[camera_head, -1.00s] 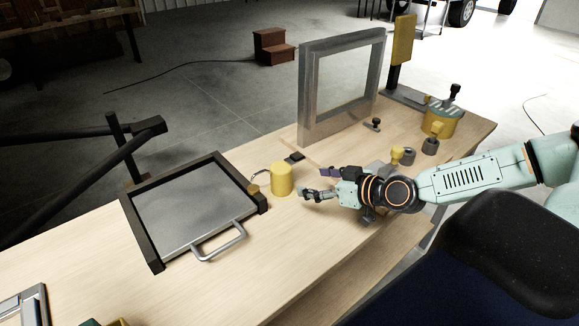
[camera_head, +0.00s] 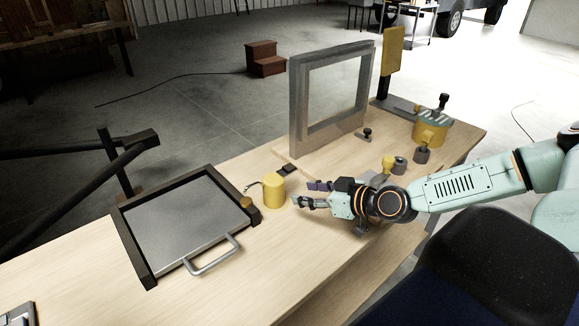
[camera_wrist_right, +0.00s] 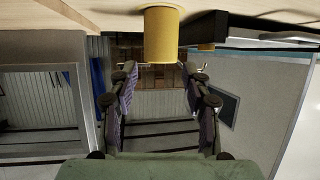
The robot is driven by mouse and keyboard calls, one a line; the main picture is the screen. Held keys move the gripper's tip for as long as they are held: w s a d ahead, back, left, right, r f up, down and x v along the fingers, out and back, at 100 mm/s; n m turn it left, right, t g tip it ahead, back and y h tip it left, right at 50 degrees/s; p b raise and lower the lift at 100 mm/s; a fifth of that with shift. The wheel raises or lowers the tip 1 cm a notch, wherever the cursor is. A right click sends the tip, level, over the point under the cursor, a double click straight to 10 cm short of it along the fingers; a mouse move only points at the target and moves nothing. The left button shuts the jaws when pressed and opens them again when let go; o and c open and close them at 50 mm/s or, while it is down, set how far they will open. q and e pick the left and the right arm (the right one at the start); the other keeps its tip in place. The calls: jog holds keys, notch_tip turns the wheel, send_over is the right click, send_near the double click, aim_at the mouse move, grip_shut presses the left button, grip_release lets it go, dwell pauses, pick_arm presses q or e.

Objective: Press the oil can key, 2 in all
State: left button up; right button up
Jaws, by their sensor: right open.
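The oil can (camera_head: 274,190) is a yellow cylinder standing upright on the wooden table, with a thin dark spout or handle on its left side. I cannot make out its key clearly. My right gripper (camera_head: 302,193) is open and empty, just right of the can, with its fingers pointing at it. In the right wrist view the picture is upside down, and the can (camera_wrist_right: 162,35) shows at the top between and beyond the open fingers (camera_wrist_right: 160,78). No contact with the can is visible. My left gripper is not in view.
A framed metal tray with a handle (camera_head: 188,225) lies left of the can. A small black block (camera_head: 287,169) lies behind it. An upright grey frame (camera_head: 298,108) stands at the back. Yellow and grey knobs (camera_head: 389,164) and a yellow drum (camera_head: 430,133) stand right.

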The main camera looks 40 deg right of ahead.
grip_shut()
dwell(1.4)
